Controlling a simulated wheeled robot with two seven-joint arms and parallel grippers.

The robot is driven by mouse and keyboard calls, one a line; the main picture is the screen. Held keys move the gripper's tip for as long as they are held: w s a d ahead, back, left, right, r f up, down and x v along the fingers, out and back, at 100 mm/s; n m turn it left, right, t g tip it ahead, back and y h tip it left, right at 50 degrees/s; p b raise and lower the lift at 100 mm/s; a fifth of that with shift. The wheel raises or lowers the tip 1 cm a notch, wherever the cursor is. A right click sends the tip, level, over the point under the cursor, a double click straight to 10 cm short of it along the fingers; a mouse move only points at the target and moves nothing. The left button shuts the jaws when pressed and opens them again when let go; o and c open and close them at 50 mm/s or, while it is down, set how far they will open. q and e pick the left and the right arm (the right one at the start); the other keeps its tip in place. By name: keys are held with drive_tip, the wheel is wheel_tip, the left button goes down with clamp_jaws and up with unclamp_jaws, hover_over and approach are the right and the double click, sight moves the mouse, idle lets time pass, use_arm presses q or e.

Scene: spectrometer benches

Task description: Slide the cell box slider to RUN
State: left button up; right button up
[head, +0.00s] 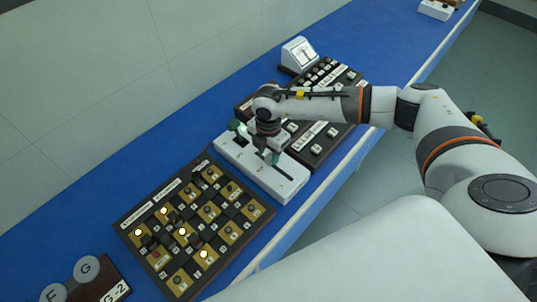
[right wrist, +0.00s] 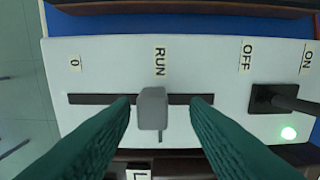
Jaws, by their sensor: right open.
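The white cell box (head: 287,189) lies on the blue bench in the head view, and its top fills the right wrist view (right wrist: 100,60). A grey slider knob (right wrist: 152,108) stands in the dark slot, in line with the RUN label (right wrist: 160,61), with the 0 label (right wrist: 75,63) to the left. My right gripper (head: 268,154) is over the box. In the right wrist view its teal fingers (right wrist: 161,103) are open on either side of the knob, with a visible gap at each side. In the head view the knob is hidden. My left gripper is out of view.
A dark lever switch (right wrist: 287,98) by the OFF and ON labels and a lit green lamp (right wrist: 288,133) are on the box. A checkered board (head: 205,244) lies nearer, dark button panels (head: 328,140) and a white meter (head: 300,54) beyond. The bench's front edge runs close by.

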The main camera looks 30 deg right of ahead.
sight(268, 155)
wheel_tip(268, 155, up, 10)
drive_tip(key=b, duration=0.2)
drive_tip(key=shift+r, duration=0.2)
drive_tip(key=shift+f, duration=0.1)
